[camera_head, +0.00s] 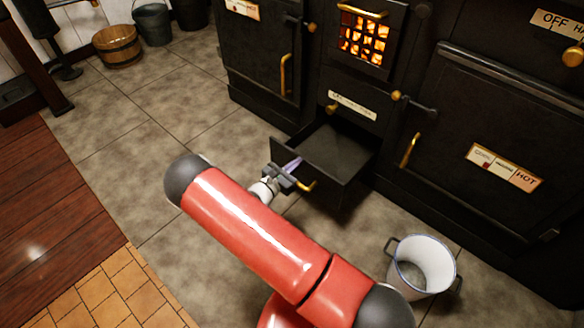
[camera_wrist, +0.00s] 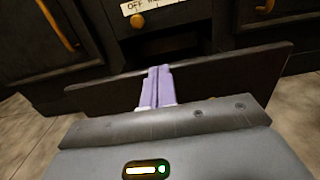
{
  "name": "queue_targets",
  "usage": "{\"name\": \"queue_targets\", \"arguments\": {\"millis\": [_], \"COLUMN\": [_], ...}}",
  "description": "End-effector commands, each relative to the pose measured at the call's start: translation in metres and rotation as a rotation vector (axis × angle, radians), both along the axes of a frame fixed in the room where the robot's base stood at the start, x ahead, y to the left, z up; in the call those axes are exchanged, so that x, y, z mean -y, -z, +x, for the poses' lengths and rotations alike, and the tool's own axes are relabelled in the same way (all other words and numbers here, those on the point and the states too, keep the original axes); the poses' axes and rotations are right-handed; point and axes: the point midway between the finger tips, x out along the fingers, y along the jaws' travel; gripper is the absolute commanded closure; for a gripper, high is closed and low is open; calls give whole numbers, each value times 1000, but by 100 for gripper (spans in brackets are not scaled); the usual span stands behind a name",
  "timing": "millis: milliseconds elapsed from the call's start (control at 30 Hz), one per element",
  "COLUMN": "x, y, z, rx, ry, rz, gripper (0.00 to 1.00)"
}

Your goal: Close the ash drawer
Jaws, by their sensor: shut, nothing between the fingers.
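The ash drawer (camera_head: 325,152) is a black open-topped box standing well out from the bottom of the black stove, below the glowing grate. A brass handle (camera_head: 306,185) is on its front. My gripper (camera_head: 291,166) is at the left part of the drawer front. In the wrist view the drawer front (camera_wrist: 215,78) spans the picture, and my gripper's pale purple fingers (camera_wrist: 157,88) are shut together with nothing between them. The fingertips reach the drawer front; I cannot tell whether they touch it.
A white bucket (camera_head: 425,262) with dark handles stands on the tiles right of the drawer. Black oven doors with brass handles flank the drawer (camera_head: 270,60). A wooden tub (camera_head: 117,45) and a grey pail (camera_head: 152,24) stand far left. The floor left of the drawer is clear.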

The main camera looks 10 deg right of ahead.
Motion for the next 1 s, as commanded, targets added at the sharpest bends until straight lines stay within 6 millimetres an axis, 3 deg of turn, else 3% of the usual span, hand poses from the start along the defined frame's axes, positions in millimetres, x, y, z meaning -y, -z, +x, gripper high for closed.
{"name": "queue_targets", "arguments": {"millis": [600,800,1000], "x": [150,184,201], "y": [3,3,1], "z": [106,131,145], "rx": [3,3,0], "ry": [4,3,1], "rz": [-2,-2,-1], "gripper": [100,100,100]}}
